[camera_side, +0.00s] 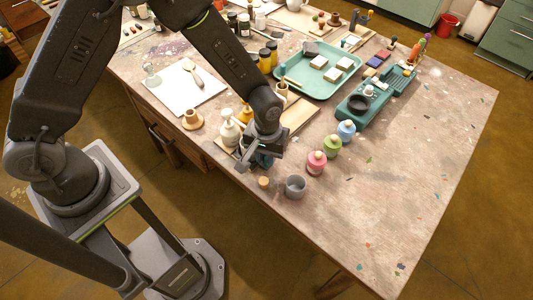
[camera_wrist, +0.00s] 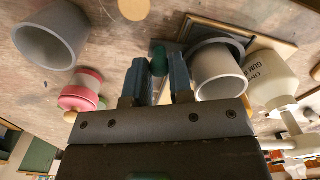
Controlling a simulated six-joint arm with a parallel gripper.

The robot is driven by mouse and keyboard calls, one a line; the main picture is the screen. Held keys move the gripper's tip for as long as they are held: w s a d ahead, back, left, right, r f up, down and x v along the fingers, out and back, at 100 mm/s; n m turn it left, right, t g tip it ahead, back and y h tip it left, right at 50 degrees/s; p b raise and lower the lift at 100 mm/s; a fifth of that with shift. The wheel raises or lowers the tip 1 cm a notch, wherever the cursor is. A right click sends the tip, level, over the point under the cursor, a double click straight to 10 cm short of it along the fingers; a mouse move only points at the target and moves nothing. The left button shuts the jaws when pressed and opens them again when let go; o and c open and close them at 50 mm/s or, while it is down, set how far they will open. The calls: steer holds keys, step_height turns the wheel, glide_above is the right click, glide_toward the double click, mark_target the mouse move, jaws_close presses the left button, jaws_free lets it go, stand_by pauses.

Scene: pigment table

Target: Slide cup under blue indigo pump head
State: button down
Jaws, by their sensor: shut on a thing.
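My gripper (camera_side: 262,160) is low over the near edge of the table. In the wrist view its blue fingertips (camera_wrist: 161,72) are closed around a small dark green knob (camera_wrist: 158,58). A grey cup (camera_wrist: 219,72) stands just right of the fingers in a dark round holder (camera_wrist: 212,42); whether the knob joins the holder is hard to tell. A white pump bottle (camera_wrist: 268,78) with a lettered label stands beside this cup, and a white pump bottle (camera_side: 230,130) shows left of my gripper in the side view. I cannot make out a blue indigo label.
A second grey cup (camera_side: 295,187) stands apart at the near edge, with a round wooden piece (camera_side: 263,183) beside it. Pink (camera_side: 316,164), green (camera_side: 332,147) and blue (camera_side: 346,132) bottles stand in a row. A teal tray (camera_side: 330,88) lies behind. The table's right is mostly clear.

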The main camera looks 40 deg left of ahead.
steer(key=w, duration=0.9)
steer(key=shift+w, duration=0.2)
steer(key=c, duration=1.3)
jaws_free()
step_height(320, 180, up, 14)
steer(key=shift+o, duration=0.4)
steer(key=shift+f, duration=0.1)
